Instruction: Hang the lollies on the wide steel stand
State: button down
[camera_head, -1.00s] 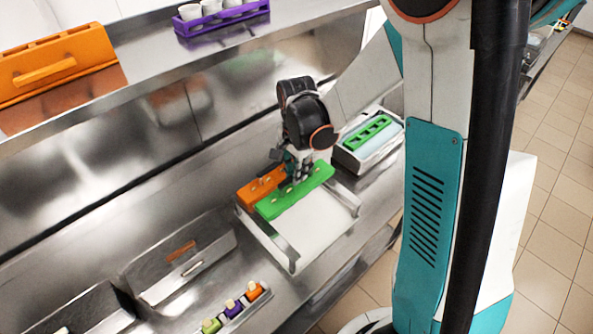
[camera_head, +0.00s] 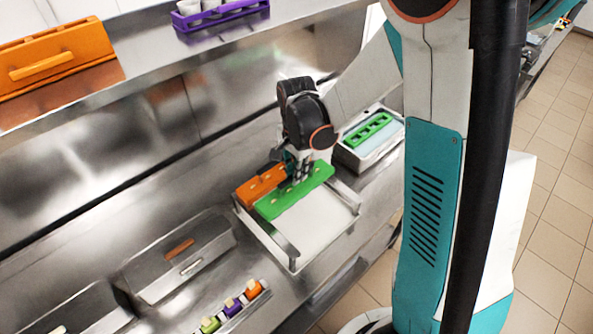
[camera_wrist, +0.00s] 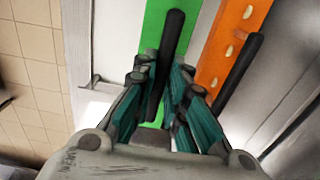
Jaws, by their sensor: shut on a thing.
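The wide steel stand (camera_head: 318,240) is an open rail frame over a white base on the steel counter. An orange lolly holder (camera_head: 262,186) hangs at its back end, with pale sticks along its top; it also shows in the wrist view (camera_wrist: 226,50). A green lolly holder (camera_head: 290,196) lies across the rails just in front of it, very close to the orange one. My gripper (camera_head: 300,178) is above the green holder. In the wrist view my gripper (camera_wrist: 158,95) is shut on the dark bar handle of the green holder (camera_wrist: 152,35). The fingers hide part of the handle.
Steel bins (camera_head: 180,255) and a tray of small coloured bottles (camera_head: 232,307) sit at the left front. An orange box (camera_head: 55,70) and purple rack (camera_head: 222,15) occupy the shelf above.

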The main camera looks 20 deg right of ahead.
jog(key=shift+f+b, duration=1.4)
jog(key=shift+b, duration=0.05)
dwell(1.1)
jog(key=c, duration=1.5)
grip_release()
jog(key=shift+c, duration=0.2)
notch_tip(320, 180, up, 12)
jog(key=s+f+n+t+b, duration=0.3)
jog(key=s+f+n+b, duration=0.1)
jog(key=s+n+b, duration=0.2)
jog(key=s+f+n+t+b, duration=0.4)
jog(key=s+n+b, duration=0.3)
jog(key=s+b, duration=0.2)
jog(key=shift+s+f+n, duration=0.3)
jog(key=shift+s, duration=0.4)
